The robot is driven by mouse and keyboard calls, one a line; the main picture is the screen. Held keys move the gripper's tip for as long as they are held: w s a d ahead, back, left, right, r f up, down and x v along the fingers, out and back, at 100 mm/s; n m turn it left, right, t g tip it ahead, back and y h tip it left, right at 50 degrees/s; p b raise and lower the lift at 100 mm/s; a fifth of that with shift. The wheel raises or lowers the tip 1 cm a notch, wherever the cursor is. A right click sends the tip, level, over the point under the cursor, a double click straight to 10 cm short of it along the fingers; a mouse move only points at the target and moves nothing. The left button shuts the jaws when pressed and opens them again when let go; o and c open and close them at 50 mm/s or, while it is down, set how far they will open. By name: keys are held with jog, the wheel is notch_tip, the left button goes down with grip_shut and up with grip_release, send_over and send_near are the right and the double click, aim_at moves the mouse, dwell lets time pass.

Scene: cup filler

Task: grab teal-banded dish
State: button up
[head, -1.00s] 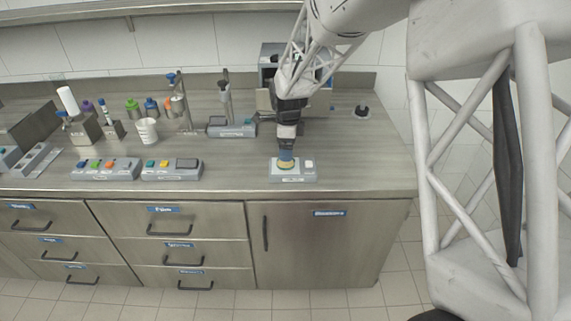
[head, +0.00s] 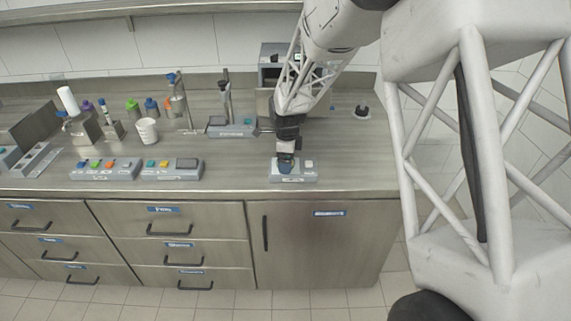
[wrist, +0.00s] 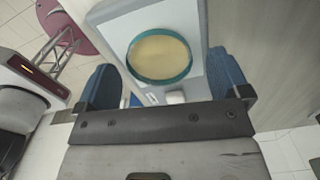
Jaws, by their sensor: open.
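The teal-banded dish (wrist: 159,54) is round, with a teal rim and a pale yellow inside. In the wrist view it sits on the flat top of a grey-white device (wrist: 133,18). My gripper (wrist: 161,62) is open, with one blue finger on each side of the dish and visible gaps between. In the head view my gripper (head: 285,168) is low over the left part of the same device (head: 308,175) near the counter's front edge. The fingers hide the dish there. I cannot tell whether the fingers are at the dish's height.
A white button (head: 309,163) is on the device right of my gripper. Grey button boxes (head: 172,174) stand to the left, with a white cup (head: 147,131) and bottles behind. A small black item (head: 362,111) stands at back right. The counter right of the device is clear.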

jog(key=shift+f, duration=0.35)
dwell(0.3)
jog(key=c, duration=1)
jog(key=shift+r, duration=0.2)
jog(key=shift+r, duration=0.55)
notch_tip(320, 180, up, 2)
jog(key=shift+r, duration=0.1)
jog(key=s+d, duration=0.1)
jog(key=s, duration=0.4)
jog(key=s+d+r, duration=0.1)
jog(key=s, duration=0.4)
jog(key=s+d, duration=0.1)
jog(key=s, duration=0.4)
jog(key=shift+s+d+r, duration=0.15)
jog(key=shift+s+d, duration=0.15)
jog(key=shift+s, duration=0.05)
